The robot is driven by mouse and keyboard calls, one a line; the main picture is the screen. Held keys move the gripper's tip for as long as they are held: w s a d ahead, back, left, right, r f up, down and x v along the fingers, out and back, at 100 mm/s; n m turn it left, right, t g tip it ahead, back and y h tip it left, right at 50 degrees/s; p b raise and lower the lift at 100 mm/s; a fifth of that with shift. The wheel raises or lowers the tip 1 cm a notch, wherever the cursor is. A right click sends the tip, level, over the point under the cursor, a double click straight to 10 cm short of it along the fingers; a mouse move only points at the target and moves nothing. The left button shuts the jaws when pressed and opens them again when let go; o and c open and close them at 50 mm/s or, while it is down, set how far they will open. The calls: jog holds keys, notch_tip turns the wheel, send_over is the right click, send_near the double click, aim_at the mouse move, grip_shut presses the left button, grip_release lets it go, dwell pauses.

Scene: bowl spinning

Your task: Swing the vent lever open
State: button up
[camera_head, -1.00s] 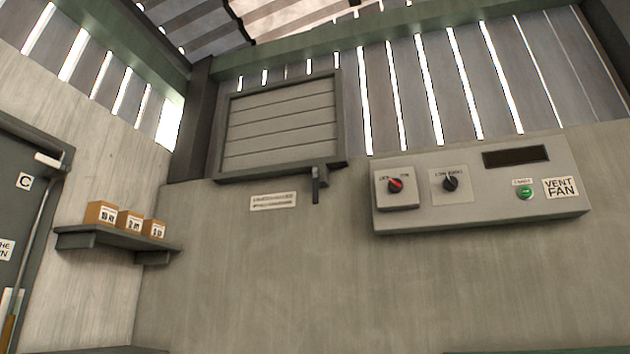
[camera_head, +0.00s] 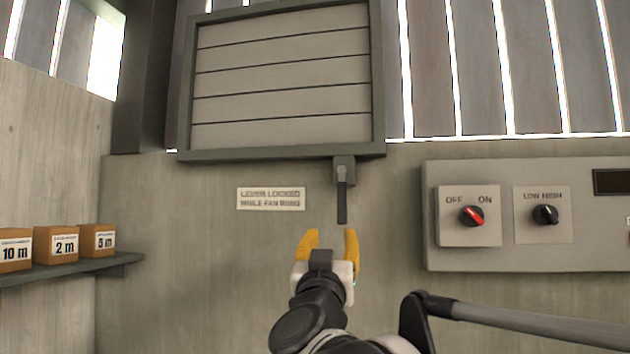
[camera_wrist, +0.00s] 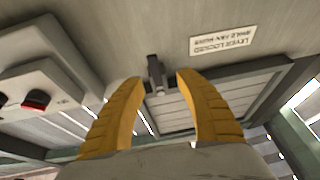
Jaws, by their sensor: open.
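The vent lever (camera_head: 342,202) is a dark bar hanging straight down from a small bracket under the lower right corner of the closed, slatted vent (camera_head: 285,90). My gripper (camera_head: 331,238) has yellow fingers, open and empty, and shows just below the lever's lower end in the head view. In the wrist view the lever (camera_wrist: 155,74) appears between and beyond the fingertips of my gripper (camera_wrist: 160,80). I see no contact between fingers and lever.
A sign (camera_head: 271,198) left of the lever reads "LEVER LOCKED WHILE FAN RUNS". On the right, a control panel (camera_head: 590,215) carries a red OFF/ON knob (camera_head: 472,216) and a black LOW/HIGH knob (camera_head: 545,215). A shelf (camera_head: 120,262) with labelled boxes (camera_head: 55,246) is at left.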

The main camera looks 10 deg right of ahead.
aim_at(342, 206)
jog(key=shift+m+g+h, duration=0.3)
jog(key=shift+m+h, duration=0.2)
jog(key=shift+h, duration=0.3)
jog(key=p+x, duration=0.1)
jog(key=x, duration=0.3)
jog(key=r+p+x, duration=0.1)
jog(key=x, duration=0.3)
jog(key=p+x, duration=0.1)
jog(key=x, duration=0.3)
jog(key=shift+s+d+r, duration=0.15)
jog(key=shift+s+r, duration=0.2)
jog(key=shift+s, duration=0.1)
grip_shut()
